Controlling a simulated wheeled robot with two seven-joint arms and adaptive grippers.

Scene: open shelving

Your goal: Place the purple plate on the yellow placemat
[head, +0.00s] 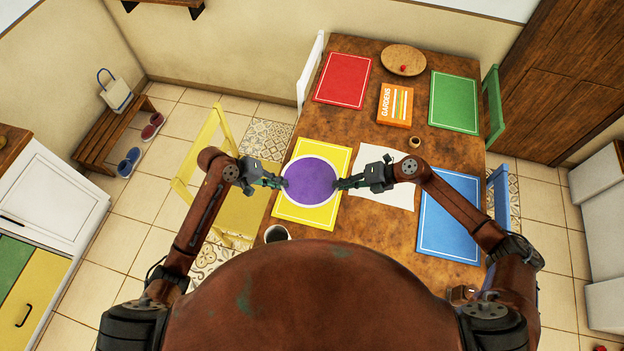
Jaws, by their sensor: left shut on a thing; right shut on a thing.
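The purple plate (311,181) is round with a white rim and appears over the middle of the yellow placemat (304,216). I cannot tell whether the plate touches the mat or is held just above it. My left gripper (283,183) is shut on the plate's left edge. My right gripper (338,184) is shut on its right edge. The yellow placemat lies on the near left part of the brown table (350,240), and its corners show around the plate.
A white sheet (372,157), blue placemat (449,214) and small cup (414,142) lie to the right. A dark-filled cup (276,234) stands at the near left edge. Behind are red (342,79) and green (454,102) placemats, an orange book (395,104) and a wooden board (403,59).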

